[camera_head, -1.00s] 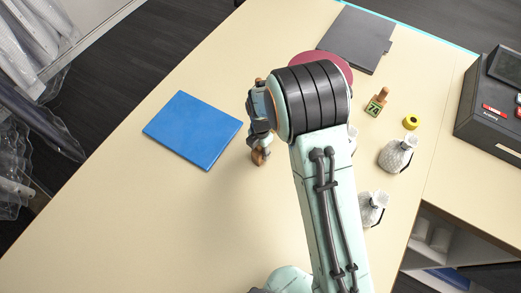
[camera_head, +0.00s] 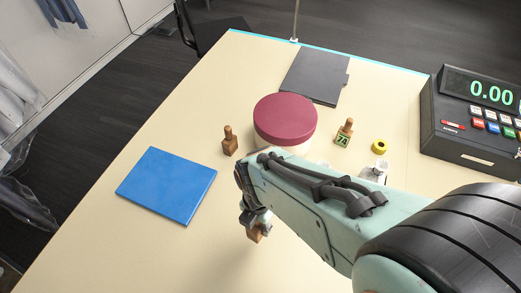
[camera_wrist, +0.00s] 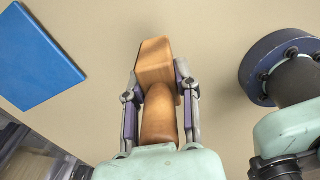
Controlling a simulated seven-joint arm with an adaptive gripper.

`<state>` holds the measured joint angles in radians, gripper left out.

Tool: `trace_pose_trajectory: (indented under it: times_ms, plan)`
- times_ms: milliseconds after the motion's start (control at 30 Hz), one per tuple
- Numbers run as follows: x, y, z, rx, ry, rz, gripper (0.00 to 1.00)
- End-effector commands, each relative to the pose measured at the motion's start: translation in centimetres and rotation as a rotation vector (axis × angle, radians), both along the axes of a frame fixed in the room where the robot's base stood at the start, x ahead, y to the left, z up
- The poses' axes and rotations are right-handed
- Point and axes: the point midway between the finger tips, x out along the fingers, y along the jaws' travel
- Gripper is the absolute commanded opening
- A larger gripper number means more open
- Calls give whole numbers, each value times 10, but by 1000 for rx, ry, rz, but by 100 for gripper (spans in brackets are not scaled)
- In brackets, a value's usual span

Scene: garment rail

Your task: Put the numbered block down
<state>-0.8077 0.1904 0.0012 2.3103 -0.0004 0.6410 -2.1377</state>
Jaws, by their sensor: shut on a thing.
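My gripper (camera_head: 254,222) is shut on a wooden block with a rounded handle (camera_head: 257,234), right of the blue pad over the table. In the wrist view, my gripper (camera_wrist: 157,78) has its fingers on both sides of the handle, and the block (camera_wrist: 155,60) points away from my palm. No number shows on its visible faces. I cannot tell whether it touches the table. Another wooden block with a green number plate (camera_head: 343,135) stands upright at the right; the number looks like 77 or 74. A third handled block (camera_head: 229,143) stands left of the red round pad.
The blue pad (camera_head: 166,185) lies at the left, also in the wrist view (camera_wrist: 35,58). The table (camera_head: 120,245) is bare at front left.

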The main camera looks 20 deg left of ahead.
Motion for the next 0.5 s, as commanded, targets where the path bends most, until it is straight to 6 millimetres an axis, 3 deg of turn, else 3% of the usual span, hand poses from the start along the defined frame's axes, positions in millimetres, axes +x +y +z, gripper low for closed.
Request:
trace_pose_trajectory:
  times_ms: [267, 433, 500]
  plan:
    - [-13, -12, 7, 1, -1, -18, 0]
    - [1, 3, 19, 3, -3, -53, 0]
    - [17, 4, 24, 2, -2, -105, 0]
